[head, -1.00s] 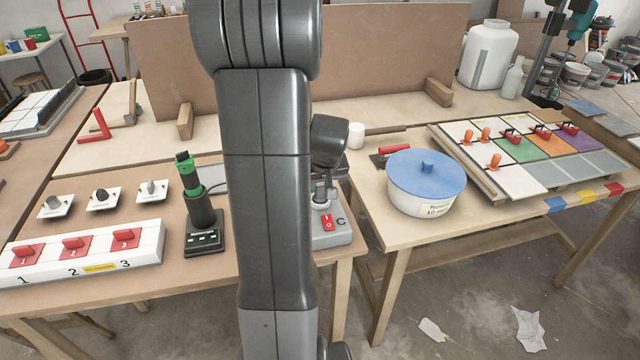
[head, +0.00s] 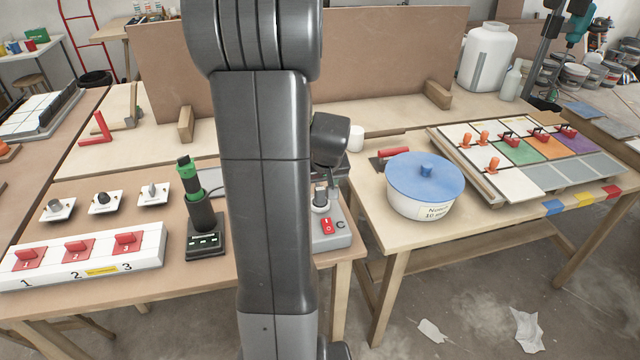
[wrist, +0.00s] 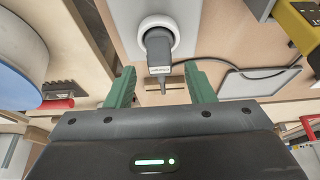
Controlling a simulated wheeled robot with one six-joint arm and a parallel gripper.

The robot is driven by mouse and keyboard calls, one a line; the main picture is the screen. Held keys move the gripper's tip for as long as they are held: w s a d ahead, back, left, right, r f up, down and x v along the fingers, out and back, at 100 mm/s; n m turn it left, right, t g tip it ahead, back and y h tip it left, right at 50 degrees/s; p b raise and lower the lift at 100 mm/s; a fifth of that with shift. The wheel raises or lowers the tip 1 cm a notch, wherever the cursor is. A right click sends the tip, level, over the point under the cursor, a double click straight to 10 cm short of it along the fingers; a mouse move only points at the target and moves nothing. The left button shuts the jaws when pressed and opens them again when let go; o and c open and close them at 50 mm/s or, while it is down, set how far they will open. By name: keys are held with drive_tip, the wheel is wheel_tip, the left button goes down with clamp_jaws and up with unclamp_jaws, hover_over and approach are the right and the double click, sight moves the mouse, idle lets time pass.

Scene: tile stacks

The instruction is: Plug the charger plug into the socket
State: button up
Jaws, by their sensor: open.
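A dark charger plug (wrist: 158,46) stands at the white round socket (wrist: 172,23) on a grey box, in the wrist view. The ring surrounds it; I cannot tell how deep it sits. Its cable (wrist: 235,70) runs off to the right. My gripper (wrist: 159,68) is open, its green fingers either side of the plug's near end and apart from it. In the head view my arm hides part of the grey box (head: 333,240), marked C with a red switch. A black charger stand (head: 206,243) holds a green-topped tool (head: 194,190) to the left.
A white board (head: 85,260) with several red switches lies at the table's left. A blue-lidded pot (head: 425,180) stands on the right table, near a tile board (head: 520,180). A gap separates the two tables at the front.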

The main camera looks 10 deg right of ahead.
drive_tip(key=p+v, duration=0.2)
drive_tip(key=v, duration=0.1)
drive_tip(key=shift+s+r, duration=0.15)
drive_tip(key=shift+r, duration=0.2)
drive_tip(key=shift+r, duration=0.1)
drive_tip(key=v, duration=1.3)
drive_tip(key=shift+r, duration=0.35)
drive_tip(key=shift+f, duration=0.1)
drive_tip(key=x, duration=1.4)
drive_tip(key=shift+f+b, duration=0.3)
drive_tip(key=shift+r, duration=0.15)
